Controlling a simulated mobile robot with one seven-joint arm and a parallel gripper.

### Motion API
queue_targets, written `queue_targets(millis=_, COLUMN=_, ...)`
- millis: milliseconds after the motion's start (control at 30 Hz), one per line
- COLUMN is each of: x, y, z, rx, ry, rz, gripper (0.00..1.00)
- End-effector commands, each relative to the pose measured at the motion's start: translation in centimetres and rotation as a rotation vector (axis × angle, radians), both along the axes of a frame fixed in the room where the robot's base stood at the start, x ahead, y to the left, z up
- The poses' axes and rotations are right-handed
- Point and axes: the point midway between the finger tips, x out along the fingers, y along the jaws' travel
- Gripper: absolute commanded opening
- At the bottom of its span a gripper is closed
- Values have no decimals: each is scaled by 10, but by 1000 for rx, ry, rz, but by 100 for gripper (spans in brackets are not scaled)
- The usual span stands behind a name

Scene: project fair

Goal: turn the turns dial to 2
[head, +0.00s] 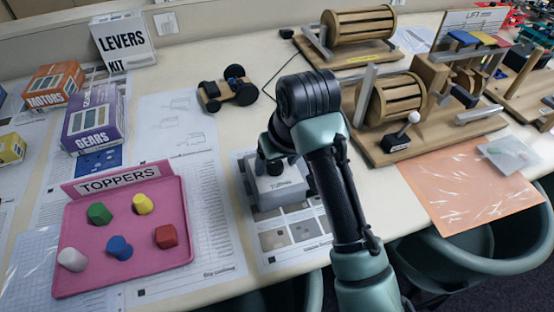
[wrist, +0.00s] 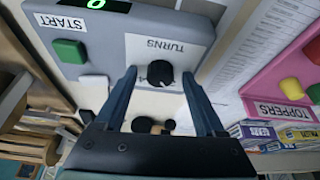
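The turns dial (wrist: 160,73) is a round black knob on a white plate labelled TURNS, on a grey box (wrist: 95,42). The box also carries a green START button (wrist: 69,51) and a small lit green display (wrist: 96,3), cut by the frame edge, which seems to read 0. My gripper (wrist: 159,76) is open, with one finger on each side of the dial and a visible gap to it. I cannot tell the dial's setting. In the head view my gripper (head: 276,158) points down over the grey box (head: 272,193), and the dial is mostly hidden under it.
A pink TOPPERS tray (head: 75,272) with several coloured pieces lies left of the box. A small wheeled car (head: 228,88) stands behind it. Wooden drum machines (head: 395,98) stand to the right. Kit boxes (head: 93,119) line the far left. Printed sheets lie around the box.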

Motion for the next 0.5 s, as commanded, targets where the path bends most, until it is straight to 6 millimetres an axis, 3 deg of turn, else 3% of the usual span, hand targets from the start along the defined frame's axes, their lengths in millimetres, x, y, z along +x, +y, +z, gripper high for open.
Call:
queue_targets(millis=267, x=-1, y=0, z=4, rx=1, ry=-2, rz=0, gripper=72)
queue_targets(millis=500, x=-14, y=-6, z=43, rx=0, ry=-7, rz=1, gripper=72)
